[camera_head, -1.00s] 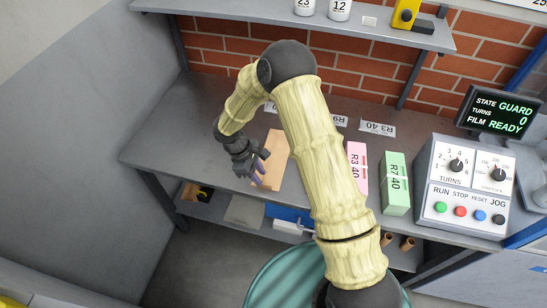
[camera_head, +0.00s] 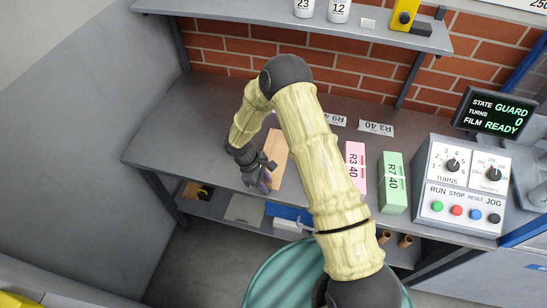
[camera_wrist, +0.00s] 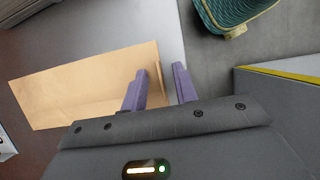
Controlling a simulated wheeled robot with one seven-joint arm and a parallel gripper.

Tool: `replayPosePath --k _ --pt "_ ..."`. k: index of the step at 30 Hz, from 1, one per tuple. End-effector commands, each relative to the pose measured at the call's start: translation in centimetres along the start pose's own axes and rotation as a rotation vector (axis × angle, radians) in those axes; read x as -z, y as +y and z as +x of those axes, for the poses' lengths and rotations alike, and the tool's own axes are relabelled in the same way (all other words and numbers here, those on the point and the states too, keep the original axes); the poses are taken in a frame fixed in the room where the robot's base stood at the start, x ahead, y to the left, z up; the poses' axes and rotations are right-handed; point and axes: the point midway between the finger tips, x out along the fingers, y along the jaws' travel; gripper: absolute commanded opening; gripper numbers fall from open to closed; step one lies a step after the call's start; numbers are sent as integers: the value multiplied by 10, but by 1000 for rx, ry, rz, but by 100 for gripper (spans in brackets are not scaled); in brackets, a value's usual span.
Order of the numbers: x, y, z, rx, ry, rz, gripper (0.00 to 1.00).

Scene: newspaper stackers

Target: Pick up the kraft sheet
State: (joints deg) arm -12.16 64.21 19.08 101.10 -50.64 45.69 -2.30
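The kraft sheet (camera_head: 281,150) is a flat tan rectangle lying on the grey bench near its front edge, partly hidden behind my arm. In the wrist view the kraft sheet (camera_wrist: 85,85) spreads to the left, and its right edge reaches between my fingers. My gripper (camera_head: 266,183) is at the sheet's front end, by the bench edge. In the wrist view my gripper (camera_wrist: 160,88) has its two purple fingers apart, one overlapping the sheet and one beyond its edge. I cannot tell whether either finger touches the sheet.
A pink block (camera_head: 355,166) and a green block (camera_head: 394,183) stand right of my arm on the bench (camera_head: 185,125). A control box (camera_head: 464,185) is further right. A lower shelf holds a blue item (camera_head: 290,214). A teal ribbed bin (camera_head: 275,275) stands in front. The bench's left is clear.

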Motion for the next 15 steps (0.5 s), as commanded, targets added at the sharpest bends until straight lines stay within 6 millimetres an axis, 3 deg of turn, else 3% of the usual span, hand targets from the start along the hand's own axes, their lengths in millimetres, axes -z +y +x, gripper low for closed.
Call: replayPosePath --k 11,15 --pt "0 0 0 0 0 0 29" --pt "0 0 0 0 0 0 4"
